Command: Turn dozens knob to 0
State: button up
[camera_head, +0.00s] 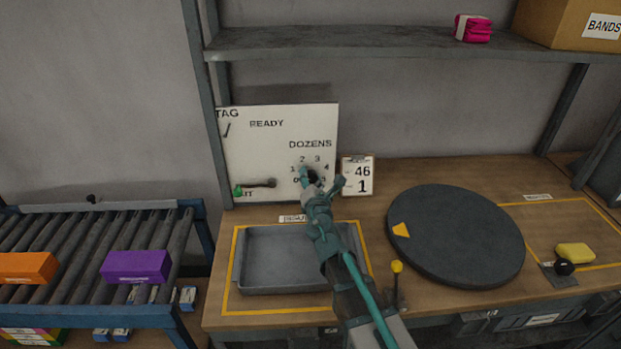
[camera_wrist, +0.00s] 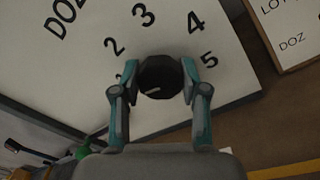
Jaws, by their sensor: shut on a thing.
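The dozens knob (camera_wrist: 163,72) is black and round. It sits on a white board (camera_head: 262,130) under the word DOZENS, ringed by printed numbers. In the wrist view, a short pale mark shows on the lower left part of its face; I cannot tell for sure which number it points at. The 2, 3, 4 and 5 are clear, the 1 is partly covered by a finger, and the 0 is hidden there. My gripper (camera_wrist: 160,82) is shut on the knob, one teal finger on each side. In the head view, my gripper (camera_head: 320,180) partly covers the knob.
A card (camera_head: 357,176) reading 46 and 1 stands right of the board. A grey tray (camera_head: 285,285) lies below, and a dark turntable (camera_head: 455,240) is to the right.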

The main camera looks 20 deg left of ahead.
jog(key=n+p, duration=0.2)
jog(key=n, duration=0.3)
jog(key=shift+r+p, duration=0.1)
jog(key=shift+p, duration=0.25)
jog(key=shift+n+h+p, duration=0.3)
jog(key=shift+n+p, duration=0.9)
jog(key=shift+n, duration=0.9)
jog(key=o, duration=1.2)
jog(key=shift+c, duration=0.2)
jog(key=v, duration=0.7)
jog(key=shift+s+d, duration=0.2)
